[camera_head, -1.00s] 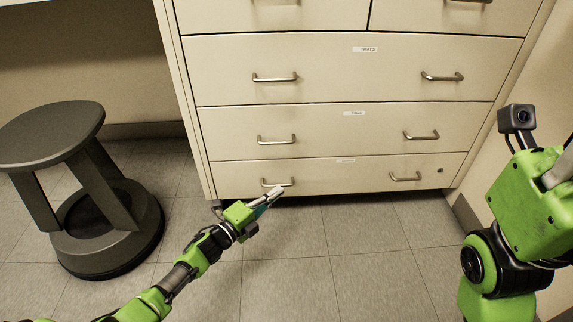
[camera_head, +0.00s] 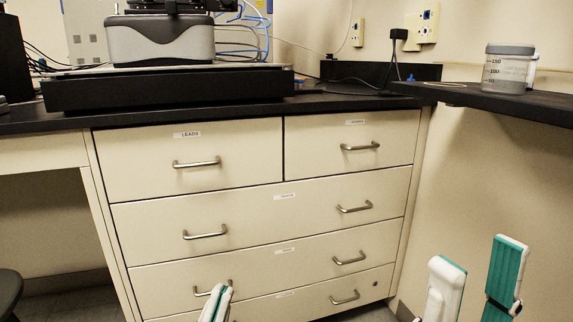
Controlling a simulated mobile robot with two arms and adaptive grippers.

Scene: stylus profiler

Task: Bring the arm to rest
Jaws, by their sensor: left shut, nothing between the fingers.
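My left gripper (camera_head: 219,290) shows only its white and teal fingertips at the bottom edge. The fingers are together and empty, in front of a lower-left drawer handle in the picture; I cannot tell the gap to it. My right gripper (camera_head: 478,252) shows at the lower right, with its two white and teal fingers pointing up and apart, nothing between them. Both arms behind the fingers are out of the picture.
A beige drawer cabinet (camera_head: 255,215) with metal handles is ahead, all drawers closed. The black bench (camera_head: 60,122) carries an instrument (camera_head: 160,40) on a dark slab (camera_head: 170,87). A measuring jar (camera_head: 508,70) stands on the right-hand shelf (camera_head: 470,98). A dark stool (camera_head: 8,290) edges in at lower left.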

